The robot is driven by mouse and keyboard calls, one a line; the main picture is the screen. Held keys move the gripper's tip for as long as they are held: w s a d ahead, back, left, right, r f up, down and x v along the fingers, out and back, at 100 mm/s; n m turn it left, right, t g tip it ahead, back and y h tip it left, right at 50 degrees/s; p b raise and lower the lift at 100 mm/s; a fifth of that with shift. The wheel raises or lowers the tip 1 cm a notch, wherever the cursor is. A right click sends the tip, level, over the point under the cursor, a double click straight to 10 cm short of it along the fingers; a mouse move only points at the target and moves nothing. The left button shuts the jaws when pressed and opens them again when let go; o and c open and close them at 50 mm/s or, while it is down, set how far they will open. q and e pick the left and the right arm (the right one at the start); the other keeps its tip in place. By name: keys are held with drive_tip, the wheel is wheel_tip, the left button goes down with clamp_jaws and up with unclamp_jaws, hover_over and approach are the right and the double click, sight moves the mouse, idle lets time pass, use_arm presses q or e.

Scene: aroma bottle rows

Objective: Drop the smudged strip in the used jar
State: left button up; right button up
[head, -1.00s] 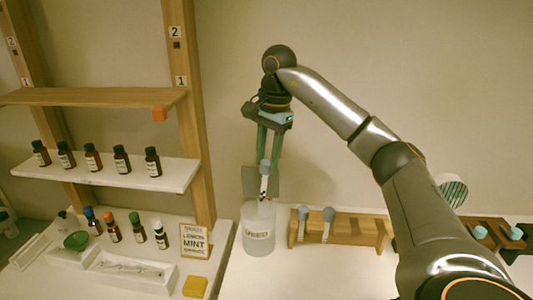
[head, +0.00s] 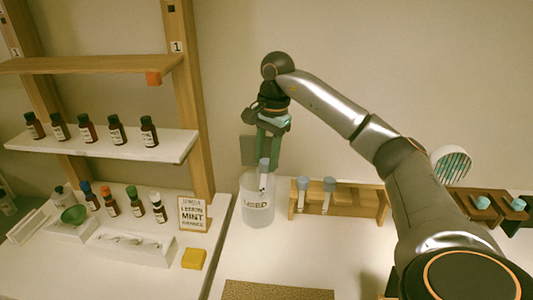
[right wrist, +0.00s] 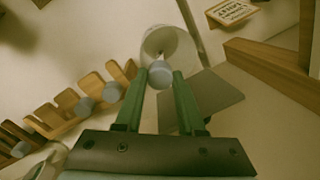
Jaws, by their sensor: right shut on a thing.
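The used jar (head: 257,208) is a clear jar with a "USED" label, standing on the counter in the middle of the head view. My right gripper (head: 268,162) is above it, fingers pointing down, shut on a strip (head: 263,178) with a grey-blue round top. The strip's lower part is inside the jar's mouth. In the right wrist view the green fingers (right wrist: 161,82) close on the round top (right wrist: 161,74), with the jar (right wrist: 172,45) beyond it. I cannot make out a smudge on the strip. My left gripper is not in view.
A wooden rack (head: 350,203) with two similar strips stands right of the jar. Left are a mint sign (head: 193,214), a yellow block (head: 194,259), a white tray (head: 130,246) and shelves of brown bottles (head: 115,130).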

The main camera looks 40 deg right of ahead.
drive_tip(key=shift+f, duration=0.15)
drive_tip(key=o, duration=1.1)
wheel_tip(320, 180, up, 5)
drive_tip(key=shift+s+d+r+p, duration=0.1)
drive_tip(key=shift+s+d+p, duration=0.05)
drive_tip(key=shift+p, duration=0.2)
drive_tip(key=shift+s+d+r+p, duration=0.2)
drive_tip(key=shift+r+p, duration=0.5)
drive_tip(key=shift+r, duration=1.15)
drive_tip(key=shift+s+d+r+p, duration=0.15)
drive_tip(key=shift+r+p, duration=0.5)
drive_tip(key=shift+r, duration=1.15)
drive_tip(key=shift+a, duration=0.15)
